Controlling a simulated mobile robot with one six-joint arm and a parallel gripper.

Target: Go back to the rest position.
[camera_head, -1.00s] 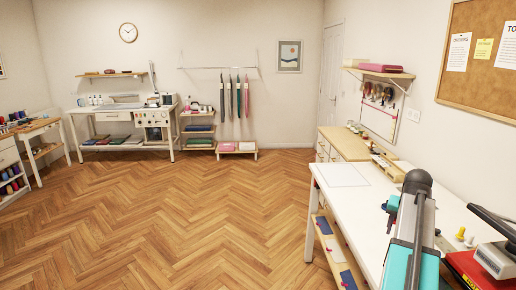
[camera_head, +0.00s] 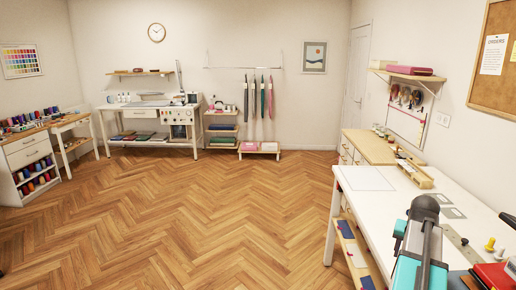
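My arm (camera_head: 420,250), grey and teal with a dark rounded joint on top, stands at the lower right, in front of the white worktable (camera_head: 366,180) in the picture. A small teal and dark part shows at its left side; I cannot tell what it is. My gripper's fingers cannot be made out in this view, nor anything held.
The white worktable fills the right side; a red object (camera_head: 492,276) and yellow pieces (camera_head: 490,244) lie on it. A wooden-topped cabinet (camera_head: 368,147) stands behind it. The wooden floor (camera_head: 190,210) is open in the middle. Thread shelves (camera_head: 36,175) stand left, a sewing bench (camera_head: 150,108) at the back.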

